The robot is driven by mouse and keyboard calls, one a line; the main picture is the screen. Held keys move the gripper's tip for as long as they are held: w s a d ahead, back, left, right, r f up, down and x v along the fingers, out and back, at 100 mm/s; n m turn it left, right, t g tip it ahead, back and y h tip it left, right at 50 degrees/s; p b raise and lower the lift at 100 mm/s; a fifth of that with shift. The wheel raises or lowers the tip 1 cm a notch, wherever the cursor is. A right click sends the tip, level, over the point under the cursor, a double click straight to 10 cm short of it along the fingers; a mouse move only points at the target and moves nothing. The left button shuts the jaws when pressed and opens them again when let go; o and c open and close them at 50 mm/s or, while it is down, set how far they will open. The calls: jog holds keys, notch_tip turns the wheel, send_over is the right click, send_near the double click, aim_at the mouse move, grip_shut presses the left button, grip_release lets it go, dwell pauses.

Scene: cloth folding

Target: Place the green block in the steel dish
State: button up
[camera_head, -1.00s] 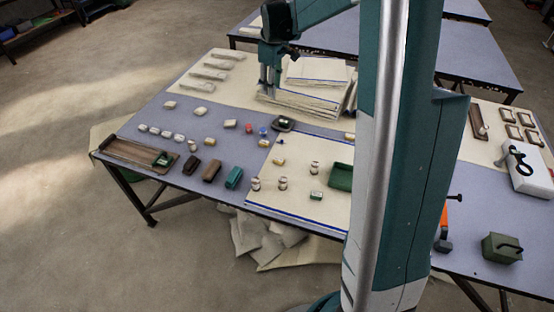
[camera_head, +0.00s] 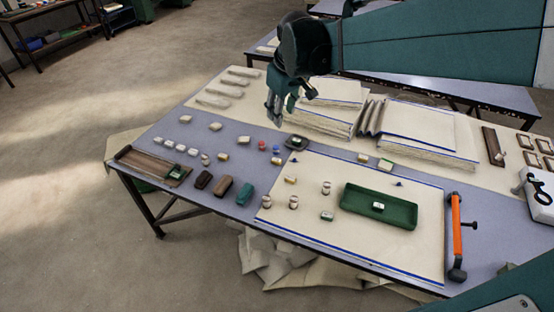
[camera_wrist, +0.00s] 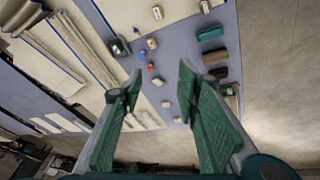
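A small dark grey dish (camera_head: 297,143), which looks like the steel dish, sits at mid-table with a small pale-green-topped piece in it. The dish also shows in the wrist view (camera_wrist: 119,48). Several pieces look green: a teal block (camera_head: 245,193) at the front left, a small green-and-white block (camera_head: 327,216) on the cream cloth, and another (camera_head: 385,165) behind the green tray. I cannot tell which is the task's green block. My gripper (camera_head: 279,107) hangs above the table, left of and behind the dish. Its fingers (camera_wrist: 158,105) are wide apart with nothing between them.
A green tray (camera_head: 352,205) holds a small piece. Folded cloth stacks (camera_head: 425,125) stand at the back. A wooden tray (camera_head: 135,160) is at the left edge, an orange-handled tool (camera_head: 456,235) at the right. Small pieces and dark blocks (camera_head: 222,187) crowd the left half.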

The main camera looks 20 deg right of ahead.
jog(key=s+a+f+m+t, duration=0.1)
jog(key=s+a, duration=0.3)
jog(key=s, duration=0.8)
jog(key=s+a+f+m+t, duration=0.2)
jog(key=s+a+m, duration=0.1)
jog(key=s, duration=0.8)
jog(key=shift+s+a+f, duration=0.3)
jog(key=shift+s+a, duration=0.1)
jog(key=shift+a, duration=0.1)
